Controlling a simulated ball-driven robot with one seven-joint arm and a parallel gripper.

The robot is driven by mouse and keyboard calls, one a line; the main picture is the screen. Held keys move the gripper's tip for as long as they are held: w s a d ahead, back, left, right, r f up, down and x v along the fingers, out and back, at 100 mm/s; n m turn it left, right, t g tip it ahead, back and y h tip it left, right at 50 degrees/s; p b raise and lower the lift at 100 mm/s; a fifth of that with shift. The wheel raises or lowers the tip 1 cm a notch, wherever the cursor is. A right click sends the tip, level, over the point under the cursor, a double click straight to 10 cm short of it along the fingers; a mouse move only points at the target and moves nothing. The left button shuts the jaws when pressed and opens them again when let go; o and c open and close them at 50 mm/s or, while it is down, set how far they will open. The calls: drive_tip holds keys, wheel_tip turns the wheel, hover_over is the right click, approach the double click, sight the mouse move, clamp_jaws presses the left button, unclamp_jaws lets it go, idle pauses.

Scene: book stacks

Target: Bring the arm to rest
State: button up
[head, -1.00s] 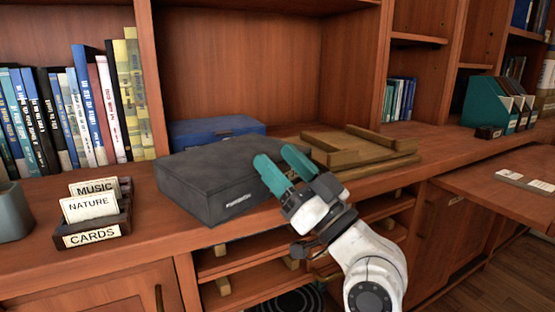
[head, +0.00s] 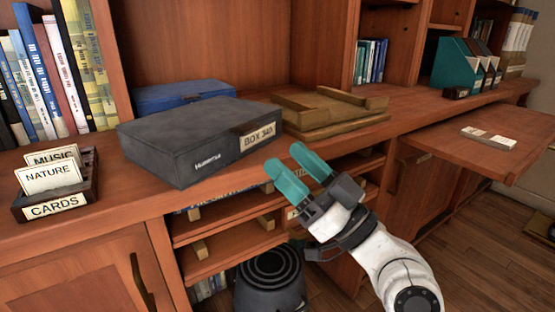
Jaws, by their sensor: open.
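My gripper (head: 297,172) has two teal fingers standing apart with nothing between them. It is in front of the counter's front edge, right of and in front of the dark grey box (head: 178,146). The grey box lies flat and closed on the counter, with a label reading "BOX" on its front. My white arm reaches up from the lower right. The gripper looks apart from the box, and it covers part of the shelves below the counter.
A blue box (head: 181,94) lies behind the grey one, and wooden trays (head: 330,110) sit to its right. A card holder (head: 55,187) stands at the left. A dark round bin (head: 270,283) is under the counter. A pull-out board (head: 470,143) juts out at right.

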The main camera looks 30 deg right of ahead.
drive_tip(key=s+a+f+m+g+h, duration=0.15)
drive_tip(key=f+g, duration=0.35)
drive_tip(key=f, duration=0.9)
drive_tip(key=s+a+f+g+h, duration=0.1)
drive_tip(key=s+f+g+h, duration=0.15)
drive_tip(key=f+g, duration=0.75)
drive_tip(key=s+d+f+m+g+h, duration=0.2)
drive_tip(key=s+d+f+g+h, duration=0.1)
drive_tip(key=s+f, duration=0.75)
drive_tip(key=s+d+f+m+g+h, duration=0.1)
drive_tip(key=s+d+f+g+h, duration=0.2)
drive_tip(key=s+f, duration=0.8)
wheel_tip(320, 180, up, 38)
drive_tip(key=p, duration=3.8)
drive_tip(key=shift+a+r+g+y, duration=0.2)
drive_tip(key=shift+a+g+y, duration=0.1)
drive_tip(key=shift+a, duration=0.1)
drive_tip(key=shift+w, duration=0.1)
